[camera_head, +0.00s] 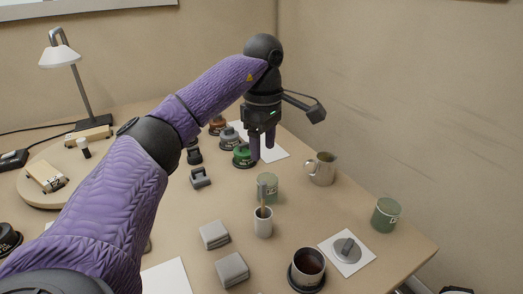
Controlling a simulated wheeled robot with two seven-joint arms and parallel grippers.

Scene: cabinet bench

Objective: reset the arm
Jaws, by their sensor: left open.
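My left arm, in a purple sleeve, reaches from the lower left to the back middle of the bench. My left gripper (262,146) points down with its two fingers a little apart. It is open, and nothing shows between the fingers. A green-and-black round object (242,160) is just left of the fingers in the picture; I cannot tell whether they touch. A white sheet (275,152) lies behind and beside the fingers. My right gripper is not in view.
A metal pitcher (321,170), green canisters (386,214), a white cup (263,224) and a dark cup (307,265) stand on the right half. Grey blocks (214,235) sit at the front middle. A lamp (72,75) and a round wooden board (40,160) are at left.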

